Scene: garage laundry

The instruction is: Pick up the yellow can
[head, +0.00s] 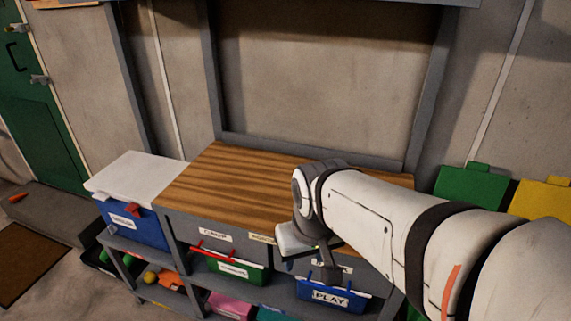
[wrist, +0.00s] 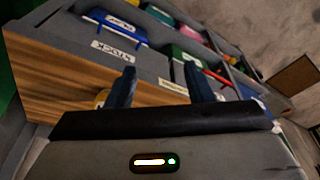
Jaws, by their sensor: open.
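A small part of a yellow object (wrist: 102,98), possibly the yellow can, shows beside the left finger in the wrist view, over the wooden top. The finger and my gripper's body hide most of it, so its shape cannot be told. In the head view no can is visible on the bare part of the top; my arm covers the right part. My gripper (wrist: 161,82) is open, with two dark fingers apart and nothing seen between them. In the head view it hangs near the front edge of the top, partly hidden by my wrist.
The wooden top (head: 235,185) is clear on its left and middle. Below are labelled drawers and bins, including a blue PLAY bin (head: 325,297) and a green bin (head: 237,270). A blue box with a white lid (head: 137,174) stands at left. Green (head: 470,186) and yellow bins stand at right.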

